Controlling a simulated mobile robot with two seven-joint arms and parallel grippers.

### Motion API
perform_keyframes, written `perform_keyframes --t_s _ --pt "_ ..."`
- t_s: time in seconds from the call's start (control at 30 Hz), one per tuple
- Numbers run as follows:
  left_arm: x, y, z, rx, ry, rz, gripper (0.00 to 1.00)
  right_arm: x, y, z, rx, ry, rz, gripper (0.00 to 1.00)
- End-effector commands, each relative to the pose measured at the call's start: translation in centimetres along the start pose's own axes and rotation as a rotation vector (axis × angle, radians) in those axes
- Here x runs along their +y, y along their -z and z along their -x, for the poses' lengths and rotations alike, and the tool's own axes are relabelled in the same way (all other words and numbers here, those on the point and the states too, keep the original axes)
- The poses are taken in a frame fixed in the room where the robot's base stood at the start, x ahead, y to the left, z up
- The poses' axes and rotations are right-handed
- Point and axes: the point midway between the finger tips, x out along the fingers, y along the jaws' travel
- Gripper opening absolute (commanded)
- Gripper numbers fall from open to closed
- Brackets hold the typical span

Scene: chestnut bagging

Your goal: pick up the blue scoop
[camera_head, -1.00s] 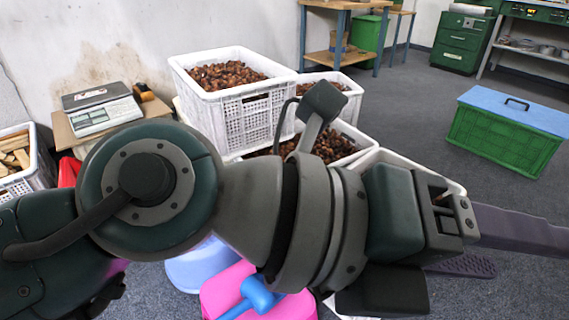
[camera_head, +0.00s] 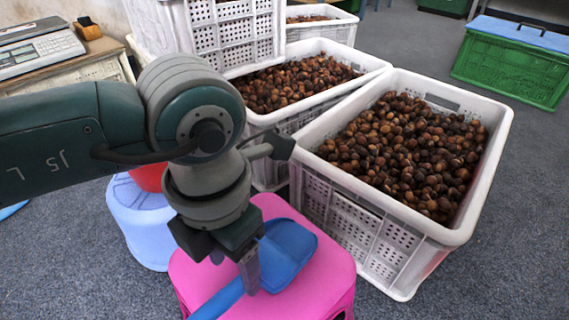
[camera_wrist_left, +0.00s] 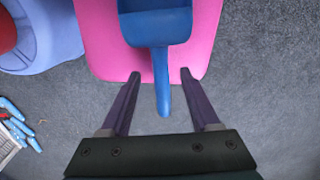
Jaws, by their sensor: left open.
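The blue scoop (camera_head: 289,251) lies on top of a pink stool (camera_head: 340,281), its handle pointing to the lower left in the head view. My left gripper (camera_head: 250,278) is above the stool and hides part of the scoop. In the left wrist view, my left gripper (camera_wrist_left: 160,76) is open, with its two fingers on either side of the scoop's handle (camera_wrist_left: 163,95), apart from it. The scoop's bowl (camera_wrist_left: 158,27) rests on the stool beyond the fingertips, and the handle sticks out past the stool's edge. My right gripper is not in view.
A white crate full of chestnuts (camera_head: 470,222) stands right of the stool, with more chestnut crates behind it. A light-blue stool (camera_head: 146,232) with a red object (camera_head: 149,178) stands left. A scale (camera_head: 38,50) sits at upper left. Floor at lower right is clear.

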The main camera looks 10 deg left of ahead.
Motion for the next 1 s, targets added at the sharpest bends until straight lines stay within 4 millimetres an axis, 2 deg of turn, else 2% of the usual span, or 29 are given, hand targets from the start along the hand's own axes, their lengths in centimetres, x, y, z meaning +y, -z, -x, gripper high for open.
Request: perform_keyframes --t_s 0.03,0.23,0.47,0.73,1.0 --pt "-0.1 0.0 -1.4 0.0 0.002 0.001 0.62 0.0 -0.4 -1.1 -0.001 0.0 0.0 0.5" --pt "-0.1 0.3 -3.0 -0.001 0.003 0.0 0.62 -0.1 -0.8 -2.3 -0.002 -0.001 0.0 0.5" --pt "-0.2 1.0 -6.7 -0.001 0.003 0.0 0.62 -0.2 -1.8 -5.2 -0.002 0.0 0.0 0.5" --pt "-0.2 0.9 -6.8 -0.002 0.004 0.0 0.62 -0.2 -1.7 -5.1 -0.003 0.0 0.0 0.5" --pt "-0.2 0.9 -6.7 -0.002 0.004 0.0 0.33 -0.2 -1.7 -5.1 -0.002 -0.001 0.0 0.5"
